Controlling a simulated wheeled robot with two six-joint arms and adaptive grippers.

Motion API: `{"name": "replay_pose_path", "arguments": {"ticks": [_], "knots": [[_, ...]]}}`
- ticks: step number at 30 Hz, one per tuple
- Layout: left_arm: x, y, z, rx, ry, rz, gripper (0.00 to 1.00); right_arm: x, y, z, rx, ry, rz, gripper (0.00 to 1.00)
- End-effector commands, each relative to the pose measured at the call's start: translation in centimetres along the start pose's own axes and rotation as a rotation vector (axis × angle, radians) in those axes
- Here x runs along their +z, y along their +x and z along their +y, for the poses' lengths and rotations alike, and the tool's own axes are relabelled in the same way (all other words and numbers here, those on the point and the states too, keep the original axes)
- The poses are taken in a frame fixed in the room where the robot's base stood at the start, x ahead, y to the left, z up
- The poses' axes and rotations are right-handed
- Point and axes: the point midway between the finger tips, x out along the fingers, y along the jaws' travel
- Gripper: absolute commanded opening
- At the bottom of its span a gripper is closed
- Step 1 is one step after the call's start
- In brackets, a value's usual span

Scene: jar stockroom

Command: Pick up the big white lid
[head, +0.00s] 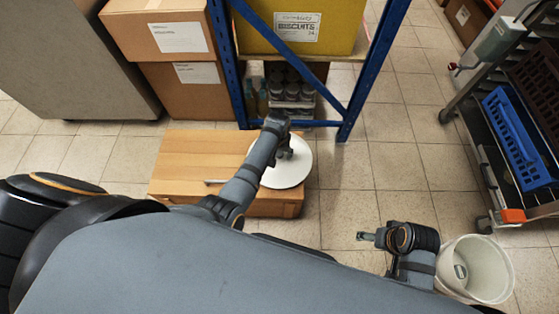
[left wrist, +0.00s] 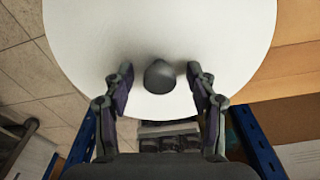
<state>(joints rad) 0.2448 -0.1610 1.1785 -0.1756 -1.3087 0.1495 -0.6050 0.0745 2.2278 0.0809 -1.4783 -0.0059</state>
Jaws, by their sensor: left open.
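The big white lid (head: 293,174) lies on the right part of a low wooden cabinet (head: 185,162), its edge reaching past the cabinet's right side. My left gripper (head: 286,154) is over the lid and hides part of it. In the left wrist view, the lid (left wrist: 215,30) fills the upper middle, with a dark grey knob (left wrist: 160,78) on it. The open left gripper (left wrist: 160,73) has one finger on each side of the knob, with a gap on both sides. My right gripper (head: 367,237) is over the floor at the right, too small to judge its opening.
A blue rack (head: 356,82) with a yellow biscuits box (head: 300,30) and grey jars stands behind the cabinet. Cardboard boxes (head: 165,40) are at the back left. A white bucket (head: 485,270) is beside my right arm. A trolley with a blue crate (head: 517,135) stands right.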

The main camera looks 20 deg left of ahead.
Motion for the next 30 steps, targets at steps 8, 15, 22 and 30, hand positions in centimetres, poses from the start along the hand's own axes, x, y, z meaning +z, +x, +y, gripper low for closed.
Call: {"name": "replay_pose_path", "arguments": {"ticks": [8,15,22,30], "knots": [[-0.03,0.04,0.01,0.0,0.0,0.0,0.57,0.01,-0.5,-0.12,-0.003,-0.001,0.002,0.8],[-0.02,0.05,0.01,0.0,0.0,0.0,0.26,0.0,-0.47,-0.11,-0.002,-0.001,0.002,0.8],[-0.03,0.05,0.0,0.0,0.0,0.0,0.0,0.0,-0.46,-0.11,-0.002,-0.001,0.002,0.8],[-0.04,-0.07,-0.02,0.0,0.0,0.0,0.0,-0.01,-0.28,-0.04,-0.001,0.0,0.0,0.8]]}}
